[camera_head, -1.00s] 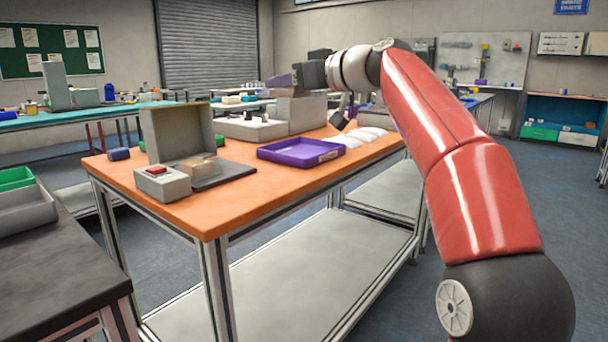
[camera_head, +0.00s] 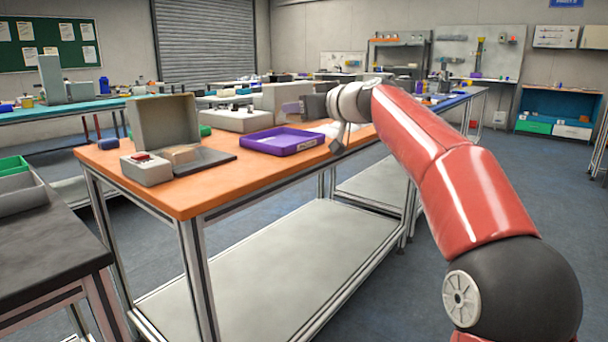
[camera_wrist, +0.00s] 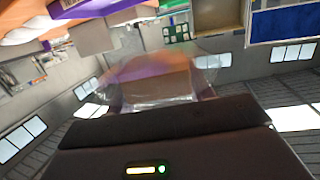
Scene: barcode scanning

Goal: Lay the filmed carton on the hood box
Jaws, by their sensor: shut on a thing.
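In the wrist view the carton (camera_wrist: 155,85) looks brownish under clear, glossy film, just ahead of the dark gripper body. The fingers' contact is hidden. A large grey box (camera_head: 268,97) stands behind the carton in the head view. A grey case with a raised panel (camera_head: 164,121) stands at the bench's left. I cannot tell which is the hood box.
The purple tray (camera_head: 259,144) lies mid-bench, with white pouches near its right end. A small grey box with a red button (camera_head: 146,170) sits at the front left. A dark bench (camera_head: 55,245) with bins is nearer left. Floor is clear at right.

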